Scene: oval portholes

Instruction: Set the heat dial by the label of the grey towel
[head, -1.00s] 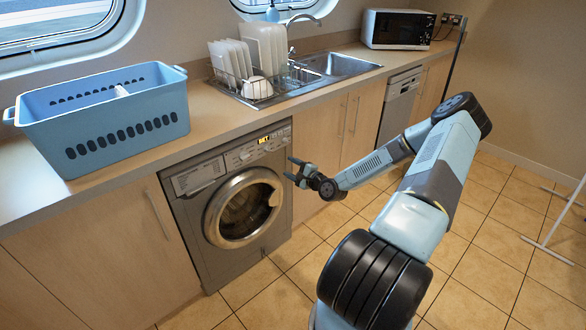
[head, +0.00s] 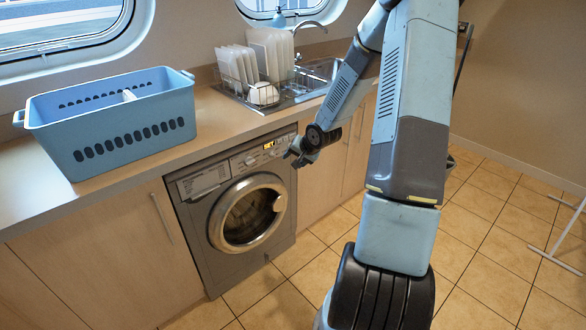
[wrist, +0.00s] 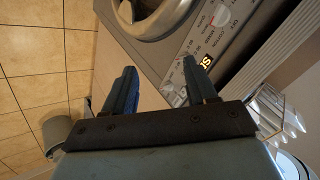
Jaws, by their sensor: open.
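The grey washing machine (head: 203,262) stands under the counter, its round door shut. Its control panel (head: 262,152) has knobs and a small lit display (head: 269,146). In the wrist view, a pale dial (wrist: 219,17) with a red mark sits among printed markings; I cannot tell whether it is the heat dial or read its setting. My gripper (head: 291,157) is open and empty near the panel's right end. In the wrist view, its fingers (wrist: 160,72) point toward the panel, apart from the dial. No grey towel or readable label shows.
A blue basket (head: 125,125) stands on the counter (head: 30,205), with a small white piece (head: 129,96) showing inside. A dish rack (head: 262,106) holds plates beside the sink (head: 318,75). A grey bin-like object (wrist: 57,130) shows in the wrist view.

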